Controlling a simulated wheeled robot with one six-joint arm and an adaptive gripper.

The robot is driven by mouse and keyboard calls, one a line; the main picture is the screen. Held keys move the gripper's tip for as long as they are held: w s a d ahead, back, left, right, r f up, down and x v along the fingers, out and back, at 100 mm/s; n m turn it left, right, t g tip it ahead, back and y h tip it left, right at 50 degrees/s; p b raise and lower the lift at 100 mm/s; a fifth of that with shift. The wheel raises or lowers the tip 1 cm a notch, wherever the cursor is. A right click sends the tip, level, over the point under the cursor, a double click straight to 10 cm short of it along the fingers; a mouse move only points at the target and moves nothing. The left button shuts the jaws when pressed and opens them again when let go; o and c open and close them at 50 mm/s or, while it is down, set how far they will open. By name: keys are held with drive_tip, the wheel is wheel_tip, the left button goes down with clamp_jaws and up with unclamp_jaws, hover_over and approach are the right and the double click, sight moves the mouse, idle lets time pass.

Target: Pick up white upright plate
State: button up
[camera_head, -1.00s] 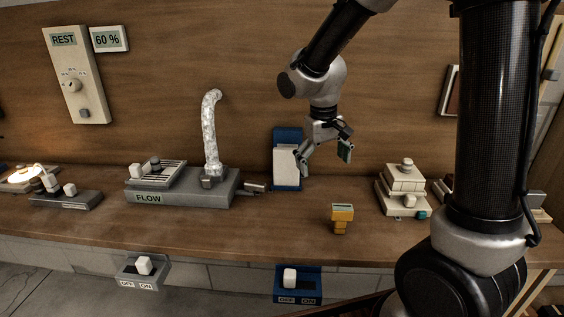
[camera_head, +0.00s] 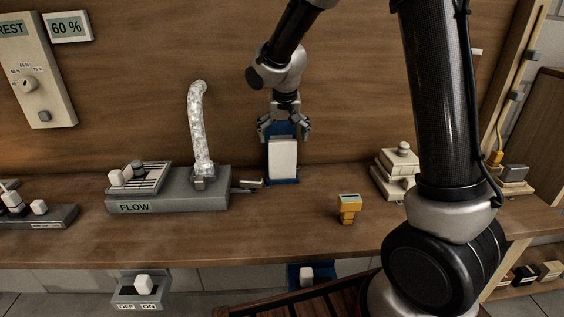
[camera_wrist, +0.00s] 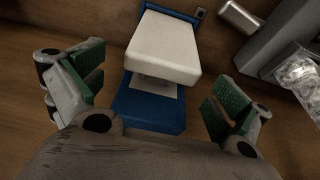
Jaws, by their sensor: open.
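In the wrist view the white plate (camera_wrist: 164,49) appears as a thick pale block with rounded corners on the blue holder (camera_wrist: 140,111). My gripper (camera_head: 284,129) is above the plate's top edge, with its fingers spread to either side. In the wrist view my gripper (camera_wrist: 157,89) is open, with green pads left and right of the plate and holder. The pads appear apart from the plate.
Left of the plate stands a grey FLOW unit (camera_head: 170,201) with a clear curved pipe (camera_head: 201,125). Its short spout (camera_head: 250,184) reaches close to the holder. A yellow block (camera_head: 348,209) and a stacked pale object (camera_head: 398,172) stand to the right. The counter's front middle is clear.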

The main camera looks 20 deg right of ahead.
sight(282, 151)
drive_tip(key=x, duration=0.6)
drive_tip(key=shift+a+f, duration=0.1)
drive_tip(key=shift+f, duration=0.3)
drive_tip(key=shift+s, duration=0.1)
drive_tip(key=c, duration=1.1)
